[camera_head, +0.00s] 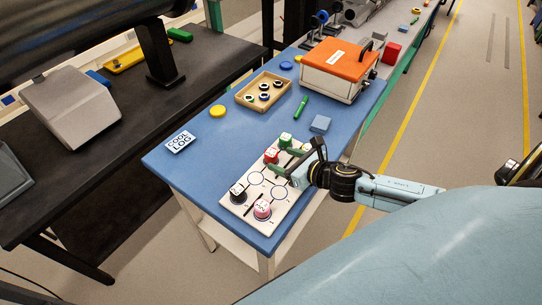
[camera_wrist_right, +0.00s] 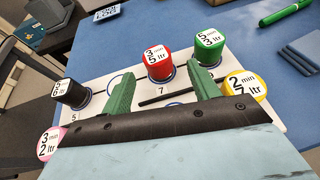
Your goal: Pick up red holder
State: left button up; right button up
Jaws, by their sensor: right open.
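The red holder (camera_head: 271,156) stands upright on the white board (camera_head: 284,201) on the blue table. In the right wrist view the red holder (camera_wrist_right: 157,66) has a white label on top reading "3 min 5 ltr". My right gripper (camera_head: 287,161) is open, with its two green fingers over the board. In the wrist view its fingertips (camera_wrist_right: 162,76) are spread to either side of the red holder's lower part, with the holder beyond them; contact cannot be told. My left gripper is not in view.
A green holder (camera_wrist_right: 210,43) stands right of the red one, a yellow holder (camera_wrist_right: 245,85) beside my right finger. Black (camera_wrist_right: 70,93) and pink (camera_wrist_right: 48,142) holders are at left. A black rod (camera_wrist_right: 165,95) lies on the board. A wooden tray (camera_head: 244,102) and orange-lidded box (camera_head: 318,82) stand behind.

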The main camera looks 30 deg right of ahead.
aim_at(276, 158)
jog(key=shift+x, duration=2.65)
jog(key=shift+s+a+f, duration=0.1)
jog(key=shift+f, duration=0.05)
jog(key=c, duration=1.1)
